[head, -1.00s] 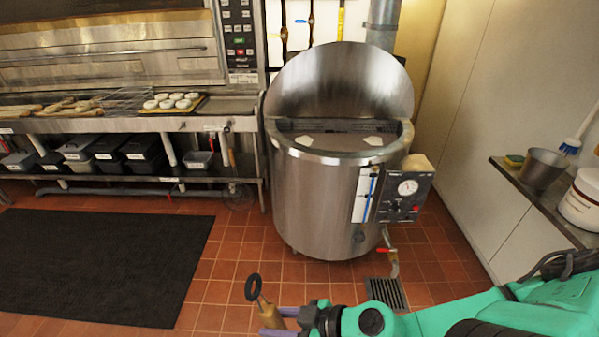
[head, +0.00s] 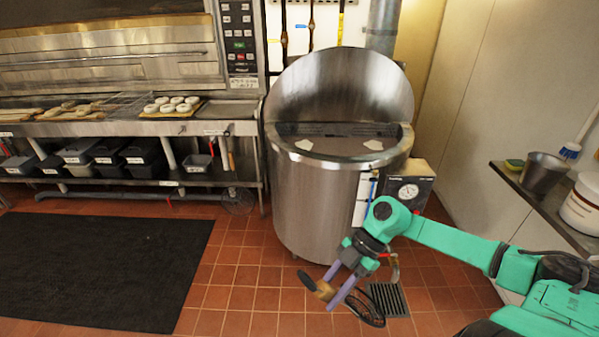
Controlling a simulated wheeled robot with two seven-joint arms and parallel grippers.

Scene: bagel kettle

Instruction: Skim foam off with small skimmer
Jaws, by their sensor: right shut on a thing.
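The steel kettle (head: 312,205) stands at centre with its round lid raised at the back. Inside it, two white foam patches lie on the greyish liquid, one at the left (head: 304,144) and one at the right (head: 373,145). My right gripper (head: 335,291) is shut on the tan handle of the small skimmer (head: 366,308), in front of and below the kettle, apart from it. The skimmer's dark round mesh head is to the right of the fingers, and a dark ring is at the handle's left end. My left gripper is out of view.
A control box with a gauge (head: 408,190) juts from the kettle's right side, partly behind my arm. A shelf (head: 545,205) at right holds a metal pot (head: 543,172) and white tub (head: 583,200). A floor drain (head: 388,299) lies below. A black mat (head: 95,270) covers the left floor.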

